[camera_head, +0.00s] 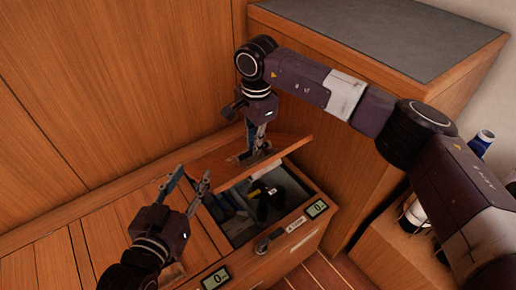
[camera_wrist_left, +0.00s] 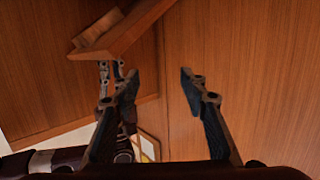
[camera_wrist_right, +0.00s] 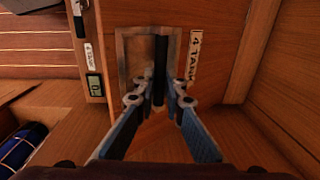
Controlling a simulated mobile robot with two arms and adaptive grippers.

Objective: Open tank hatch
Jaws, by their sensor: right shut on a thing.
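The wooden tank hatch (camera_head: 290,148) is tilted up over an open compartment (camera_head: 240,230) in the bench. My right gripper (camera_head: 254,152) is at the lid from above. In the right wrist view it (camera_wrist_right: 160,92) is shut on the dark bar handle (camera_wrist_right: 160,60) in the lid's recessed plate, beside a label (camera_wrist_right: 193,56) reading "4 TANK". My left gripper (camera_head: 189,181) is open and empty, left of the compartment. In the left wrist view, the raised lid (camera_wrist_left: 125,32) is at upper left, apart from the open left fingers (camera_wrist_left: 160,82).
Dark and yellow items (camera_head: 262,198) lie in the compartment. Its front has a latch (camera_head: 268,240) and small displays (camera_head: 317,208). A tall wooden cabinet (camera_head: 345,175) stands at right, wood panelling behind. Bottles (camera_head: 482,140) stand far right, near my right arm.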

